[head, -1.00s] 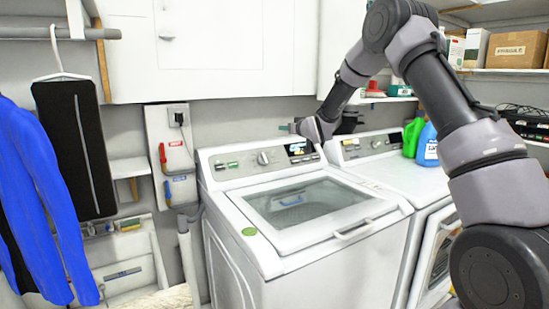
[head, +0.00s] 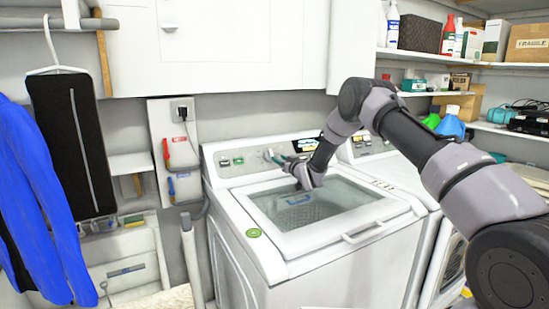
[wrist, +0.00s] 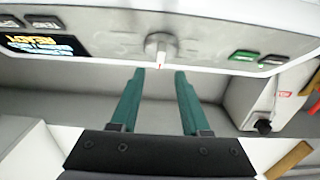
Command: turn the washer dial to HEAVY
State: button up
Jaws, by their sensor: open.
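The washer (head: 330,260) stands in the middle of the head view with its lid shut. Labels around the dial are too faint to read. My gripper (wrist: 159,72) is open, its two teal fingers pointing at the panel. The fingertips are just short of the dial, roughly centred on it, with nothing between them. In the head view my gripper (head: 276,158) is above the lid and partly covers the dial.
A lit display (wrist: 40,45) and green button (wrist: 243,56) flank the dial. A second machine (head: 375,150) stands to the right. A shelf with boxes (head: 528,43) is at upper right, and a white cabinet (head: 210,45) hangs above. A blue garment (head: 40,200) hangs at left.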

aim_at(272, 154)
jog(key=shift+x, duration=2.6)
grip_shut()
